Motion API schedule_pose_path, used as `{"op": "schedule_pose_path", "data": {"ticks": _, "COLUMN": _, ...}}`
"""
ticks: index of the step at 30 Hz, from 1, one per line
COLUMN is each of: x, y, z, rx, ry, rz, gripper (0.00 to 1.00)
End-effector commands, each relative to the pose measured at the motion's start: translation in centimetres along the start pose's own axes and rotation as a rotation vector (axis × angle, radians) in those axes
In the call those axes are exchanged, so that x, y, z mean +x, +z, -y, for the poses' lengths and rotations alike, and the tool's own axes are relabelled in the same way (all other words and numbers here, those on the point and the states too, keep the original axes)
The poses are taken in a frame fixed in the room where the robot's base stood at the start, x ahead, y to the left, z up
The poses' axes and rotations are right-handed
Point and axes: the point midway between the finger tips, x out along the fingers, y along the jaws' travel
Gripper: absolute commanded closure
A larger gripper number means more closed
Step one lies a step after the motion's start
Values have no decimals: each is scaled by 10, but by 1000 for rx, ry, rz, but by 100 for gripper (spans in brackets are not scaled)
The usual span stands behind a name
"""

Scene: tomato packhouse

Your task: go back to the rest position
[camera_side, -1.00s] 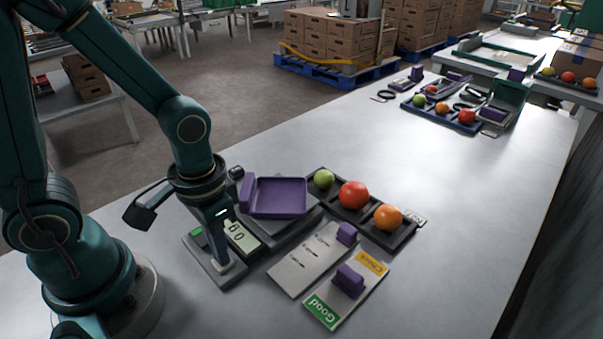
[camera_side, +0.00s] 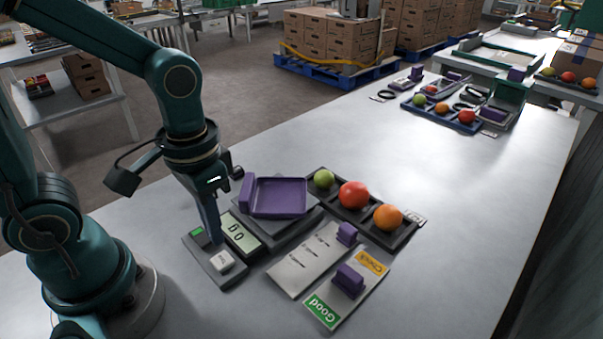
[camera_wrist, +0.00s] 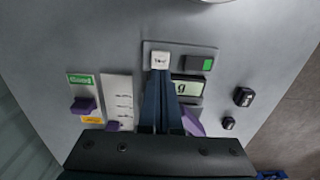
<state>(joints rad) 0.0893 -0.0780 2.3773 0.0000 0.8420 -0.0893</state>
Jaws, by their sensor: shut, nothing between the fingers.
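My gripper (camera_side: 215,238) is shut and empty, pointing down above the near end of the scale. Its fingers also show in the wrist view (camera_wrist: 161,78), just below a white button. The white button (camera_side: 222,261) sits on the scale's control panel, beside a small green patch (camera_side: 197,232). In the side view a gap shows between the fingertips and the button. The scale display (camera_side: 241,234) reads 0 g. A purple tray (camera_side: 278,197) lies empty on the scale platform.
A dark tray (camera_side: 404,238) holds a green, a red and an orange tomato right of the scale. A marked card (camera_side: 300,267) and a Good/Check card (camera_side: 325,310) carry purple blocks. Open table lies beyond; more trays and tools stand at the far end.

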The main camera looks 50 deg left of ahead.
Motion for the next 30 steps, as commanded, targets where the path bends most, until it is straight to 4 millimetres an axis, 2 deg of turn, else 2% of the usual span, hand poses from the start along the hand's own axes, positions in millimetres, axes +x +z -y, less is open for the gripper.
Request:
{"op": "schedule_pose_path", "data": {"ticks": 14, "x": -2, "y": -2, "z": 1, "rx": -4, "ry": 1, "rz": -12, "gripper": 100}}
{"op": "schedule_pose_path", "data": {"ticks": 17, "x": -11, "y": -6, "z": 2, "rx": -14, "ry": 6, "rz": -68, "gripper": 100}}
{"op": "schedule_pose_path", "data": {"ticks": 21, "x": -35, "y": -11, "z": 6, "rx": -31, "ry": 14, "rz": -205, "gripper": 100}}
{"op": "schedule_pose_path", "data": {"ticks": 27, "x": -67, "y": -8, "z": 12, "rx": -34, "ry": 14, "rz": -395, "gripper": 100}}
{"op": "schedule_pose_path", "data": {"ticks": 30, "x": -76, "y": -4, "z": 14, "rx": -30, "ry": 10, "rz": -459, "gripper": 100}}
